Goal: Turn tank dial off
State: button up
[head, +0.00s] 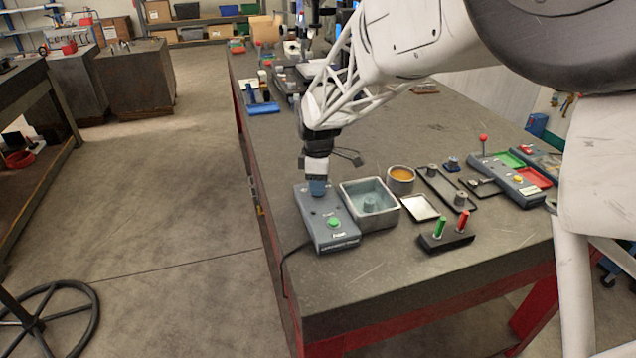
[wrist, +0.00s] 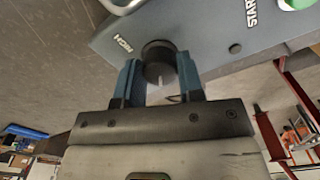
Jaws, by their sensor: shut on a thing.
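The tank control box (head: 327,222) is a blue-grey box with a green start button (head: 333,222), at the near left of the table in the head view. My gripper (head: 318,188) points down over the far end of this box. In the wrist view, the dark round dial (wrist: 158,58) sits between the two blue fingers of my gripper (wrist: 160,78), which are shut on it. A pale mark shows on the dial, and the word HIGH is printed beside it. In the head view my gripper hides the dial.
An open grey tank (head: 354,192) with a round piece inside stands just right of the box. A copper-coloured bowl (head: 401,178), a white plate (head: 419,208) and a black stand (head: 446,240) with green and red pegs lie further right. The table's left edge is close to the box.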

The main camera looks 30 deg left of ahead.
jog(key=o, duration=0.9)
jog(key=shift+r, duration=0.1)
jog(key=shift+r, duration=3.85)
